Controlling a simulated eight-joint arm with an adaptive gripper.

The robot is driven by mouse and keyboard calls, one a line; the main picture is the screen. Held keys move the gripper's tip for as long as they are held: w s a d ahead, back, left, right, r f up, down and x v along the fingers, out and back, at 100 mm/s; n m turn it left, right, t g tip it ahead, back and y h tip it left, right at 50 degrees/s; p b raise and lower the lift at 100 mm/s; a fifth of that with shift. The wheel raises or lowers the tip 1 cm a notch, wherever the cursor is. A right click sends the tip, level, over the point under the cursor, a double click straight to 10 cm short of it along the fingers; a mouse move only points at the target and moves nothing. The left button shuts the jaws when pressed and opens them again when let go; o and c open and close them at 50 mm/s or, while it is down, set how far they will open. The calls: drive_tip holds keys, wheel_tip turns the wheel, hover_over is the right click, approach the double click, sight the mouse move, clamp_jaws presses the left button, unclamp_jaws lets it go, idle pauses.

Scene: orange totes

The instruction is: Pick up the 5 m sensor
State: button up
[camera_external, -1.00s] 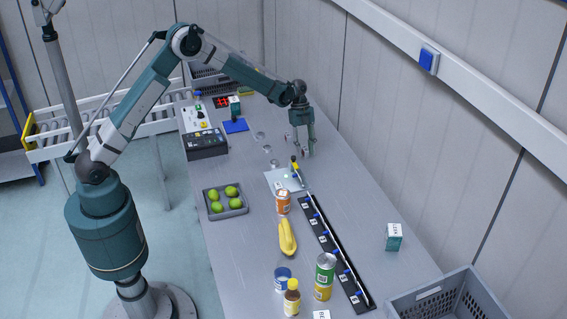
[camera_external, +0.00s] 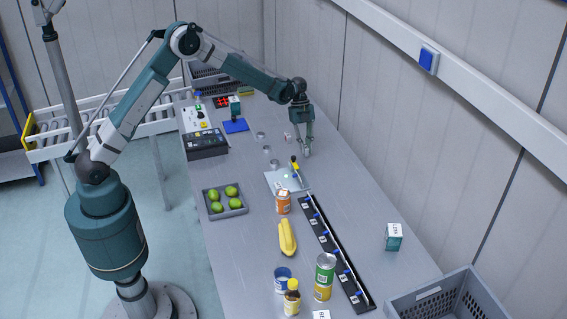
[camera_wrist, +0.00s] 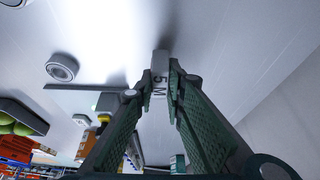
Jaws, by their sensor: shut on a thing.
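The 5 m sensor (camera_wrist: 160,64) is a small grey block marked "5 M" in the wrist view. It sits between the tips of my gripper (camera_wrist: 158,88), whose two green fingers are shut on it. In the outside view my gripper (camera_external: 307,153) points down at the table, to the right of the small round discs. The sensor is too small to make out there, and I cannot tell whether it touches the table.
Small discs (camera_external: 266,149) lie left of my gripper. A pale plate (camera_external: 283,182) with a yellow-and-black upright item stands just in front. A black rail (camera_external: 336,255), a banana (camera_external: 287,238) and cans (camera_external: 325,270) lie nearer. The right side of the table is mostly free.

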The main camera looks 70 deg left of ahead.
sight(306, 147)
drive_tip(key=shift+r, duration=4.35)
